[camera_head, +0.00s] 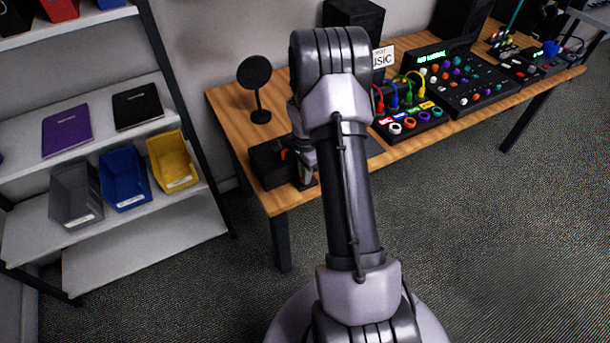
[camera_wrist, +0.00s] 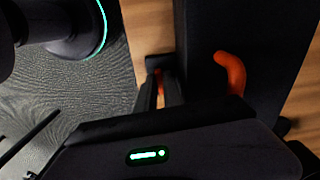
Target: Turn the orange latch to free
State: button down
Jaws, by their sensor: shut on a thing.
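A black box (camera_head: 268,168) sits at the left front corner of the wooden desk. In the wrist view its dark body (camera_wrist: 215,35) carries a bent orange piece (camera_wrist: 232,72), to the right of my fingers. My gripper (camera_wrist: 162,92) is at the box's edge, its two dark fingers close together on another small orange piece (camera_wrist: 160,76), which appears to be the orange latch. Most of that piece is hidden by the fingers, so I cannot tell how far it is turned. In the head view my gripper (camera_head: 304,178) is partly hidden by my arm.
A round black stand (camera_head: 255,85) is behind the box. To the right are a panel with coloured cables (camera_head: 408,120) and a mixer (camera_head: 465,80). A shelf with grey, blue and yellow bins (camera_head: 172,160) is at left. Open carpet lies in front of the desk.

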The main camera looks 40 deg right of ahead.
jog(key=shift+m, duration=0.6)
jog(key=c, duration=1.8)
grip_release()
jog(key=shift+o, duration=0.2)
notch_tip(320, 180, up, 18)
jog(key=p, duration=0.6)
jog(key=shift+f, duration=0.25)
